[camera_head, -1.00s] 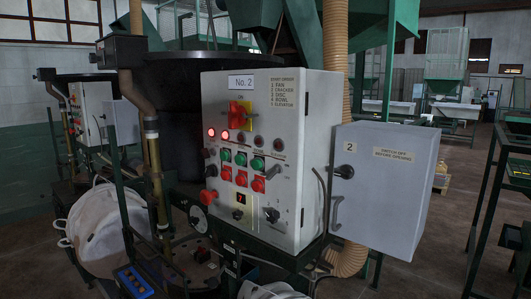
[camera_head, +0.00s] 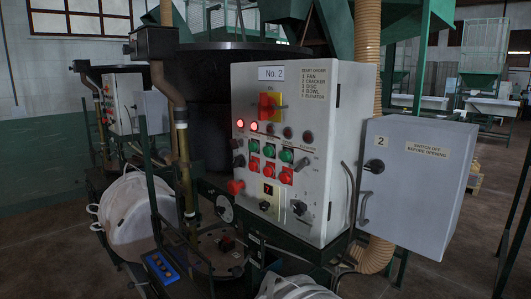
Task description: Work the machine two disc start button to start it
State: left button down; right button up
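The control panel of machine two (camera_head: 349,110), a light grey box marked "No. 2", faces me at the centre. A row of three green buttons (camera_head: 269,150) crosses it, with red buttons (camera_head: 269,167) below. The middle green button lines up with the third lamp, and disc is third on the start order label (camera_head: 314,68). The small labels by the buttons are too small to read. The two leftmost red lamps (camera_head: 247,125) are lit; the lamps to their right (camera_head: 287,132) are dark. Neither gripper is in view.
A grey switch box (camera_head: 418,195) marked 2 juts out right of the panel. A red knob (camera_head: 235,187) sticks out at the panel's lower left. White bags stand at the left (camera_head: 130,215) and bottom (camera_head: 295,287). Floor shows at the right.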

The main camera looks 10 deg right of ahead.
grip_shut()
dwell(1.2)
